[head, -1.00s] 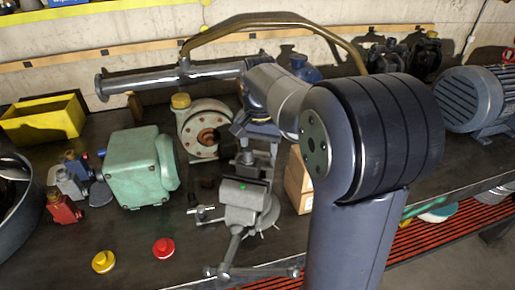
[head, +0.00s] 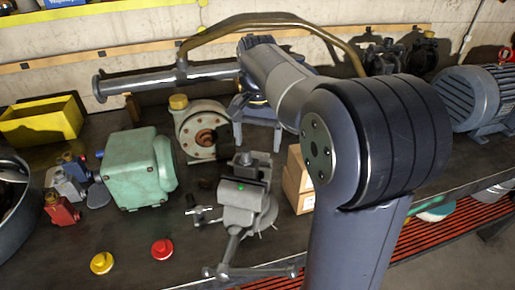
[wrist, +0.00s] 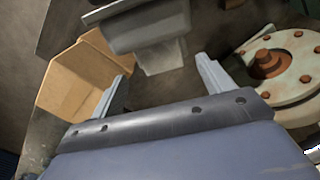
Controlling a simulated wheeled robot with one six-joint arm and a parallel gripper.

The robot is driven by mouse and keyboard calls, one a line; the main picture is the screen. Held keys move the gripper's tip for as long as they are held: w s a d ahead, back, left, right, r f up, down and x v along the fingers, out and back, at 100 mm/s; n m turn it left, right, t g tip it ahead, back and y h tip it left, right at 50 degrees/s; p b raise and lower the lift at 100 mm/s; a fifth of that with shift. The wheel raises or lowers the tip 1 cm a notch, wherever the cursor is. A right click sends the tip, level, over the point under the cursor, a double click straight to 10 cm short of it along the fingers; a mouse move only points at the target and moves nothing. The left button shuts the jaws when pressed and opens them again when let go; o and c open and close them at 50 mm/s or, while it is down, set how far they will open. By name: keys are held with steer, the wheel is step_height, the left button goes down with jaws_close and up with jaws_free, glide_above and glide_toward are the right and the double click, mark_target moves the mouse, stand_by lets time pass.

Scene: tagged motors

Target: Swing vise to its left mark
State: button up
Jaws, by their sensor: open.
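My gripper (head: 257,138) is open and empty, behind the vise on the wall side. Its two fingers also show apart in the wrist view (wrist: 164,80), with bare bench between them. I cannot make out a left mark for the vise.
A cardboard box (head: 298,180) is close on the vise's right. A cream pump (head: 203,130) and a green motor (head: 138,170) stand to its left. Red (head: 162,249) and yellow (head: 102,263) knobs lie at the front left. A pipe (head: 165,77) runs behind.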

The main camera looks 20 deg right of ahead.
mark_target(255, 152)
step_height(255, 152, up, 6)
steer(key=shift+r, duration=0.2)
steer(key=shift+f, duration=0.1)
step_height(255, 152, down, 11)
steer(key=shift+f+b, duration=0.1)
steer(key=shift+b, duration=0.25)
steer(key=shift+w+a+n+b, duration=0.15)
steer(key=shift+a+n+b, duration=0.1)
steer(key=shift+n+b, duration=0.15)
steer(key=shift+r, duration=1.15)
